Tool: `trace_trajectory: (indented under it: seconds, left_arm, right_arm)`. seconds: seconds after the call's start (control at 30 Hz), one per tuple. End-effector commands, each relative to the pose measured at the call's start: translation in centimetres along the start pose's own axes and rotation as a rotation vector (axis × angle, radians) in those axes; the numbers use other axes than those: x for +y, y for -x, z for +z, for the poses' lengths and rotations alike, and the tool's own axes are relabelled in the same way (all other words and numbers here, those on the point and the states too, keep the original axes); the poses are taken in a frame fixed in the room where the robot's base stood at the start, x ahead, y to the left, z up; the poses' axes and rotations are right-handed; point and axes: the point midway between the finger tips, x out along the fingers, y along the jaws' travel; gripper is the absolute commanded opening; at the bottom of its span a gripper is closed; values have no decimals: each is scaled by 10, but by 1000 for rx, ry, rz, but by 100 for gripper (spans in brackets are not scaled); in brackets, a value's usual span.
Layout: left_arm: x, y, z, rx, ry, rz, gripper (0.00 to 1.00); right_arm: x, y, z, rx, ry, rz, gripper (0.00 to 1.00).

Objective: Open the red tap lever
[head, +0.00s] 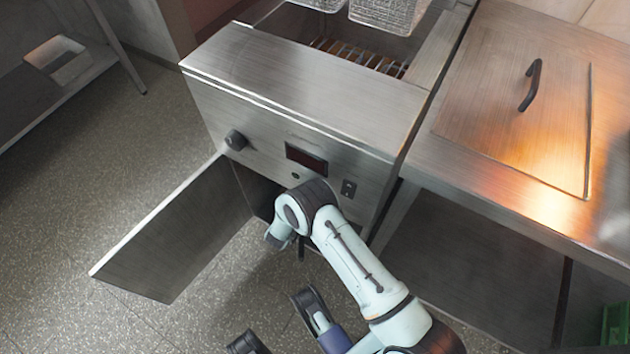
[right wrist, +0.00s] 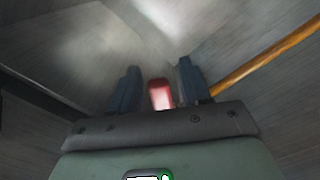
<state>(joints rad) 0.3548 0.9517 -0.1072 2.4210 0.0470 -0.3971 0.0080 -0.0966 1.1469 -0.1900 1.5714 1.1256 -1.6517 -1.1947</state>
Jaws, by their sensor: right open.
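The red tap lever (right wrist: 160,93) shows in the right wrist view as a short red upright piece with a rounded end. My right gripper (right wrist: 160,78) is open, with one dark finger on each side of the lever. There is a visible gap to both fingers, and how deep the lever lies between them is hard to tell. In the head view my right arm reaches down to the open cabinet under the steel fryer (head: 300,85). The right fingertips and the lever are hidden there.
The cabinet door (head: 185,235) stands open on the left. An orange-brown pipe (right wrist: 265,58) runs close on the right in the wrist view. A steel counter (head: 450,160) stands to the right.

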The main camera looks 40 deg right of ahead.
Motion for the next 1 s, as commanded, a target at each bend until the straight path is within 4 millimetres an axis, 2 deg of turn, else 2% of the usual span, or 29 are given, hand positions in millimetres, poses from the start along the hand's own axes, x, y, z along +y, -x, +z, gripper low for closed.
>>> trace_trajectory:
  seconds: [0.2, 0.33, 0.37, 0.67, 1.0]
  left_arm:
    - [0, 0, 0, -1, 0, 0, 43]
    - [0, 0, 0, 0, 0, 0, 43]
    - [0, 0, 0, 0, 0, 0, 43]
    - [0, 0, 0, 2, -1, 1, 43]
    - [2, 1, -2, 8, -3, 4, 43]
  right_arm:
    - [0, 0, 0, 0, 0, 0, 47]
    - [0, 0, 0, 0, 0, 0, 4]
    - [0, 0, 0, 0, 0, 0, 0]
    - [-2, 0, 0, 1, -19, 0, 0]
    - [-20, 1, -2, 1, -206, -1, 0]
